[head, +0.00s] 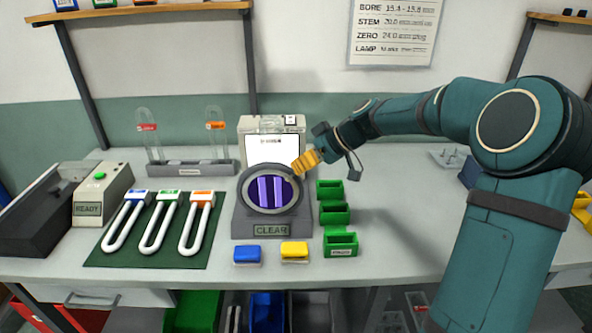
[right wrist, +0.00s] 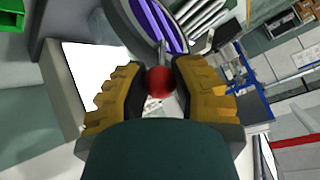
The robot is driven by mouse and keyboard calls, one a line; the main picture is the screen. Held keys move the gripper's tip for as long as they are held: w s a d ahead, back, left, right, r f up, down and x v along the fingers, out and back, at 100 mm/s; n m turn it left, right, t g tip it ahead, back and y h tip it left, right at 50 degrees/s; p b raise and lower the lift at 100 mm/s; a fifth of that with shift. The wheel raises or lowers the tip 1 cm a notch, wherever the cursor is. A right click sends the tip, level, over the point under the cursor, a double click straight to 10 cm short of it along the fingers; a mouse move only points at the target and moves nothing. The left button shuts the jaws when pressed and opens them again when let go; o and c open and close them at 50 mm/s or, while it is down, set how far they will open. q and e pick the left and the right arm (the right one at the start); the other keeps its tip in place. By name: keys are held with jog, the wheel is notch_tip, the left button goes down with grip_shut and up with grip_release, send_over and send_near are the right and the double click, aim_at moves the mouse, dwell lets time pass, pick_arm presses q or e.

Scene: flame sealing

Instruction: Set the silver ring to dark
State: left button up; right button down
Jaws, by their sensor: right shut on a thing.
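The silver ring (head: 244,191) surrounds a round window with purple and pale stripes (head: 270,190) on a grey stand. A plate on the stand reads CLEAR (head: 270,230). My right gripper (head: 306,163) is at the ring's upper right edge. In the right wrist view its yellow fingers are shut on a small red ball knob (right wrist: 159,82) on a thin stem beside the striped window (right wrist: 163,25). The knob is hidden in the head view. My left gripper is not in view.
Green bins (head: 334,213) stand right of the stand, with a blue block (head: 247,255) and a yellow block (head: 294,252) in front. White U-shaped tubes (head: 160,222) lie on a green mat at left. A white screen (head: 272,149) stands behind. Bare table lies right of the bins.

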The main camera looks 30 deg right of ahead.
jog(key=shift+s+d+f+b, duration=0.2)
jog(key=shift+d+f+b, duration=0.1)
jog(key=shift+d+f, duration=0.05)
dwell(0.3)
jog(key=c, duration=0.7)
grip_release()
jog(key=shift+s+d, duration=0.1)
jog(key=shift+r, duration=0.1)
jog(key=v, duration=1.2)
